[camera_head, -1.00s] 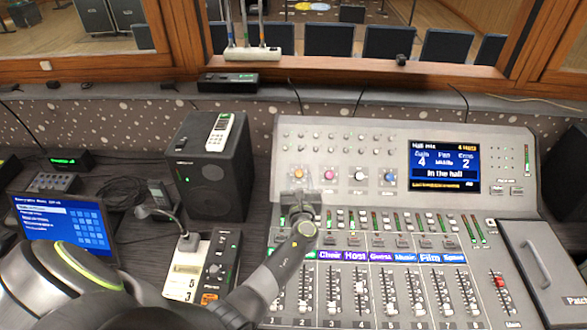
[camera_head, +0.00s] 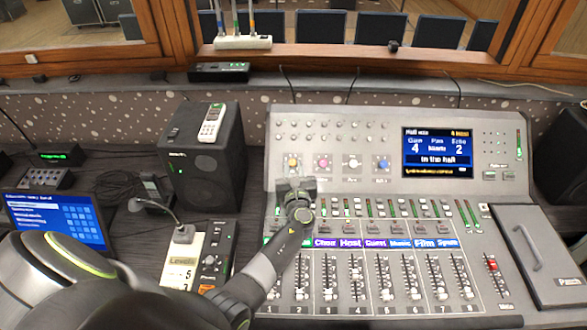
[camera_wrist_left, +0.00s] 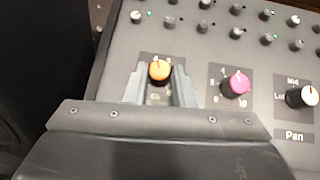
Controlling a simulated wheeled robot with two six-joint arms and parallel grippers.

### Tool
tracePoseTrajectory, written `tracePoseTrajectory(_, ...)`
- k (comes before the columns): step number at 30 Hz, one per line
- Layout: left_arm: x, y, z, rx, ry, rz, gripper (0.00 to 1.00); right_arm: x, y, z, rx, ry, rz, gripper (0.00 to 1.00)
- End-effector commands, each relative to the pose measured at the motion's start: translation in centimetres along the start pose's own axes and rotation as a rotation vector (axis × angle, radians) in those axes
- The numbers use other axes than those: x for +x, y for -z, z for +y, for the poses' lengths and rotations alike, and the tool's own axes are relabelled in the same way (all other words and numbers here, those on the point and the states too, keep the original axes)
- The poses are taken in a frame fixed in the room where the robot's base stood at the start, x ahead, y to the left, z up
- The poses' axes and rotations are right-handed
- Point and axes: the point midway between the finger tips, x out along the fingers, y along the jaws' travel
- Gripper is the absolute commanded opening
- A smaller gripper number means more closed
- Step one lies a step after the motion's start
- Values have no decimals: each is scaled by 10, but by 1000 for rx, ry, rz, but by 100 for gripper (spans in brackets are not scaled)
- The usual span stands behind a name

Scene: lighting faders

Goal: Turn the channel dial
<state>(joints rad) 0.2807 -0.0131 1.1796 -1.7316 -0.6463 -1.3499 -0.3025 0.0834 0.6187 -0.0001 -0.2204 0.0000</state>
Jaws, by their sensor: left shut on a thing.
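The mixing console (camera_head: 270,150) has a row of coloured dials. The orange dial (camera_head: 292,163) is at the left end; it also shows in the left wrist view (camera_wrist_left: 159,71). Its scale is partly hidden by my gripper. The pink dial (camera_wrist_left: 236,85) and white Pan dial (camera_wrist_left: 304,96) stand to its right, and a blue dial (camera_head: 383,165) farther right. My left gripper (camera_head: 296,182) is shut on the orange dial, one finger on each side in the wrist view (camera_wrist_left: 158,80). The console screen (camera_head: 437,152) shows 4, a middle pan setting and 2. My right gripper is out of view.
Faders (camera_head: 410,275) fill the console front below the arm. A speaker (camera_head: 202,160) with a phone on top stands left of the console. A gooseneck microphone (camera_head: 160,208) and a laptop (camera_head: 58,218) are farther left.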

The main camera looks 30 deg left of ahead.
Motion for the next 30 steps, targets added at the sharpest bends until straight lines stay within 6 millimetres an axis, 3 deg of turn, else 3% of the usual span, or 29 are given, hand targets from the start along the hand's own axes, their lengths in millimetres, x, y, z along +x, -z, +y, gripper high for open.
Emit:
tracePoseTrajectory(11,1,2,-5,-136,-152,11,0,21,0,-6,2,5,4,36)
tracePoseTrajectory(30,6,-4,-14,-530,-606,44,0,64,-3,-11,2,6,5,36)
